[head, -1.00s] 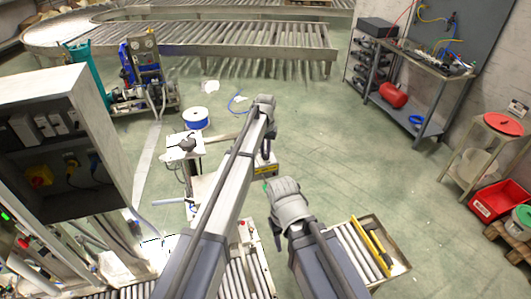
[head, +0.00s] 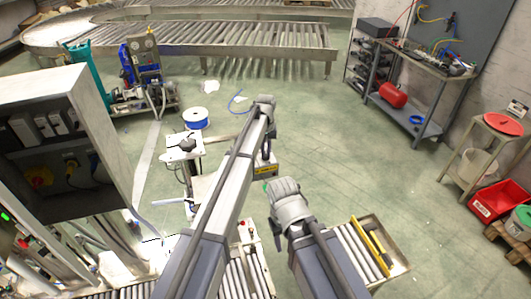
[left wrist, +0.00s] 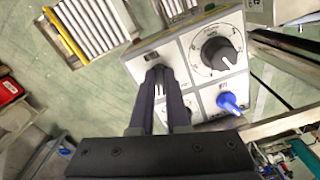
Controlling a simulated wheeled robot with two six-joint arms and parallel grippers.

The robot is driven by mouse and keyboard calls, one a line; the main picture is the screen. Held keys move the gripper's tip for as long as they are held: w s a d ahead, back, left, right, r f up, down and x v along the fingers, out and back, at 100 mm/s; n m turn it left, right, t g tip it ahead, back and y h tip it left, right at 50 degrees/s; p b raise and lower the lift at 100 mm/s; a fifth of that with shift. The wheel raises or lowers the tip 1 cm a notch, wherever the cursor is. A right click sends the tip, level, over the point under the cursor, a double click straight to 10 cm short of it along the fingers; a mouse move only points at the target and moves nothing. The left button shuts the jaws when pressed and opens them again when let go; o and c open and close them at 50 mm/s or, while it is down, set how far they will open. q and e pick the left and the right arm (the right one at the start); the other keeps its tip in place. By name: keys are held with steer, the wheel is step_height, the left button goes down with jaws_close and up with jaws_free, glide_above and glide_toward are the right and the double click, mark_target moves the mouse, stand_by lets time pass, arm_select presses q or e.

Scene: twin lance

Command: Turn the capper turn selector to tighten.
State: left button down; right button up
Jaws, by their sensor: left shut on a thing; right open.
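The capper's grey control box (head: 266,171) is below my left gripper (head: 266,154) in the head view, mostly hidden by the arm. In the left wrist view its panel (left wrist: 189,80) faces the camera. My left gripper (left wrist: 162,72) is shut on a small control on the left part of the panel. The fingers hide most of that control, so its setting cannot be read. Beside it are a large black dial (left wrist: 220,53) and a blue knob (left wrist: 229,102), both apart from the fingers. My right gripper (head: 276,226) is open, lower in the head view and partly hidden by its arm.
A roller conveyor section with a yellow bar (head: 371,247) stands at the right of my right arm. An electrical cabinet (head: 60,125) stands at the left. A blue spool (head: 195,118) sits beyond the left arm.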

arm_select(q)
steer(key=n, duration=0.5)
steer(key=shift+d+n, duration=0.15)
steer(key=shift+n, duration=0.15)
steer(key=shift+w+d+n, duration=0.1)
steer(key=shift+n, duration=2)
steer(key=c, duration=0.9)
jaws_free()
steer(key=shift+r, duration=0.1)
step_height(320, 180, up, 8)
steer(key=p, duration=0.8)
steer(key=shift+f, duration=0.2)
